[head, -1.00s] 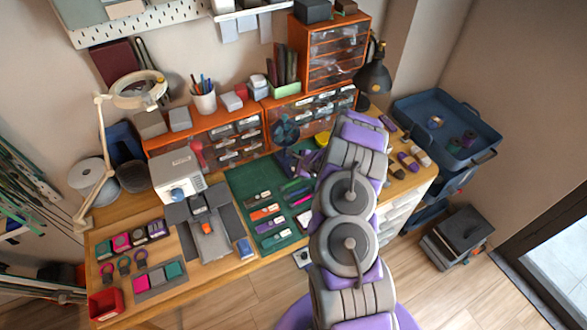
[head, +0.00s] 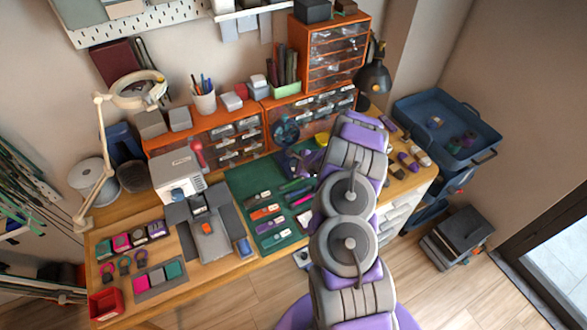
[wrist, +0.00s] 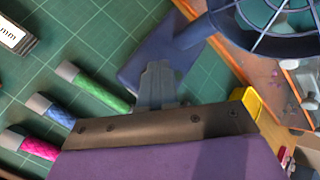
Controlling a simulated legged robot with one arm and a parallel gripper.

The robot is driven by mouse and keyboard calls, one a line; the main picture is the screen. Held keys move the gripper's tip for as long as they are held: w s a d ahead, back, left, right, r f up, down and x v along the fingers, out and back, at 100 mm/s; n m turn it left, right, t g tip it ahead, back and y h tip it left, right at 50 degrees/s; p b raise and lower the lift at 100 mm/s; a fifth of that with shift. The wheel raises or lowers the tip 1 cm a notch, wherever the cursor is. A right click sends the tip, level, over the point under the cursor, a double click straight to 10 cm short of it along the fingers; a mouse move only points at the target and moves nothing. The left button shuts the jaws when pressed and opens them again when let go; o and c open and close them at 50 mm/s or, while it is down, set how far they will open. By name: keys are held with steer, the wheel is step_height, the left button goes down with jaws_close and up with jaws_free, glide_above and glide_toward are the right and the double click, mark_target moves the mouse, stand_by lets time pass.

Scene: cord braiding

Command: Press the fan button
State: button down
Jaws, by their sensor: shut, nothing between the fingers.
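The fan has a dark blue round cage (wrist: 268,22), seen in part at the top right of the wrist view. Its blue-purple base (wrist: 140,60) rests on the green mat. In the head view the fan (head: 286,130) stands at the back of the desk, in front of the drawers. My gripper (wrist: 161,72) is shut and empty, its grey tip over the fan base. I cannot tell whether the tip touches it. No button shows; the gripper may hide it.
Cords with green, blue and pink sleeves (wrist: 100,92) lie on the green cutting mat (wrist: 75,30) left of the gripper. A yellow item (wrist: 245,101) is close on the right. Orange drawers (head: 235,141) stand behind the fan. A grey machine (head: 178,174) stands left of the mat.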

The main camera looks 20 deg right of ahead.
steer(key=shift+f, duration=0.15)
steer(key=shift+f+b, duration=0.25)
steer(key=shift+b, duration=0.25)
steer(key=shift+r, duration=0.5)
stand_by(0.4)
step_height(320, 180, up, 6)
steer(key=shift+p, duration=0.85)
steer(key=shift+s, duration=0.1)
